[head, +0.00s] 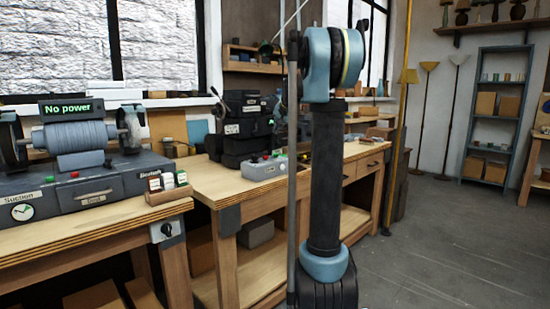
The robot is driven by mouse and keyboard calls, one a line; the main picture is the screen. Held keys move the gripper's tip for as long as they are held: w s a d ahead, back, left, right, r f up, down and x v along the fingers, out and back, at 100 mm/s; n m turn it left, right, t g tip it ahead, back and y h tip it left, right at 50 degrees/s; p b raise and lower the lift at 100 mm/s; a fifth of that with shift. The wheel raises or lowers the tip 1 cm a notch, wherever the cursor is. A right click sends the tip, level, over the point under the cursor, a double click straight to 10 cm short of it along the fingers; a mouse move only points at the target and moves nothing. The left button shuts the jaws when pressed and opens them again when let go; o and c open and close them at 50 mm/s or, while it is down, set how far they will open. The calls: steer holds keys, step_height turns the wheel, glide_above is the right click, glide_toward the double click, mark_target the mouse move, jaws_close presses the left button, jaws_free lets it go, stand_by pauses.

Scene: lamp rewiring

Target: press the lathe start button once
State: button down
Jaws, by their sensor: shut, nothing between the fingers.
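On the left bench a dark grey machine (90,193) carries a ribbed cylinder (75,136) between two end supports. A green-lit display above it reads "No power" (67,108). On its front are a red button (75,175), a small green button (49,180) and a dial labelled "Suction" (23,212). On the right bench a light grey control box (264,171) has a green and a red button on top. I see no label naming a lathe, so I cannot tell which button is its start. My gripper is not visible; only my arm's links show.
A wooden caddy with small bottles (168,188) stands at the left bench's edge. Stacked black cases (243,128) stand behind the control box. My arm hides part of the right bench (225,183). The floor (455,240) at right is clear.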

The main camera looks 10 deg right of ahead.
glide_above(276, 156)
steer(key=w+d, duration=0.1)
steer(key=shift+w+f, duration=0.2)
steer(key=shift+f, duration=3.95)
steer(key=shift+f, duration=0.1)
steer(key=shift+f, duration=0.25)
